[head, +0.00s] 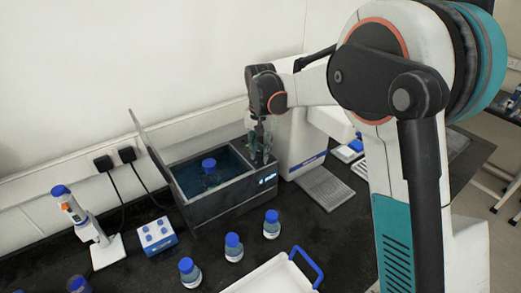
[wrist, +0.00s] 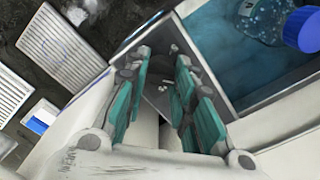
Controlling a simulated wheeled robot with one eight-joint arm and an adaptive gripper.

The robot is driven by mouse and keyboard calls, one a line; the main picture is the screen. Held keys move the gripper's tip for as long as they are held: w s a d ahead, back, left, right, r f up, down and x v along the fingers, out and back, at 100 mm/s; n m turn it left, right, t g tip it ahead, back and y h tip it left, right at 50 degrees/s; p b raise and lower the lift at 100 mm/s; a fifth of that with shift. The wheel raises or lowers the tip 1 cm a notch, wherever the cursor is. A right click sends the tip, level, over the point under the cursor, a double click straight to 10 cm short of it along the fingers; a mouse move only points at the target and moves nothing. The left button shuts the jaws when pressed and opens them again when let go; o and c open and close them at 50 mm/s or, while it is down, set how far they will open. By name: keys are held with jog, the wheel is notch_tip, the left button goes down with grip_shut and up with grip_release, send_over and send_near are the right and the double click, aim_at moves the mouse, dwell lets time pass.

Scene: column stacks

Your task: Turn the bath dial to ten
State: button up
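The water bath (head: 222,202) is a dark grey metal box with its lid raised at the left. It holds blue water and a blue-capped bottle (head: 209,171). A small lit display (head: 267,180) is on its front face at the right end. My gripper (head: 261,150) points down over the bath's right end. In the wrist view my gripper (wrist: 163,58) has its two teal-padded fingers apart, with a gap between them. A dark grey panel with small pale marks shows between and beyond the fingers. I cannot make out the dial; the fingers may hide it.
A white instrument (head: 303,140) stands close to the bath's right, with a ridged grey tray (head: 325,187) in front. Blue-capped bottles (head: 234,247) and a white tray with blue handles (head: 275,277) are in front. A blue-white box (head: 157,236) and pipette stand (head: 90,228) are left.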

jog(key=o, duration=0.5)
jog(key=shift+c, duration=0.2)
notch_tip(320, 180, up, 12)
dwell(0.4)
jog(key=s+d+r+n+t+b, duration=0.1)
jog(key=s+d+t+b, duration=0.35)
jog(key=s+d, duration=1)
jog(key=s+d+f+n+t+b, duration=0.1)
jog(key=s+d+f+b, duration=0.1)
jog(key=s+f, duration=0.4)
jog(key=s+d+f+n+t+b, duration=0.1)
jog(key=s+d+f+b, duration=0.2)
jog(key=s+f, duration=0.3)
jog(key=s, duration=0.4)
jog(key=shift+s+t, duration=0.35)
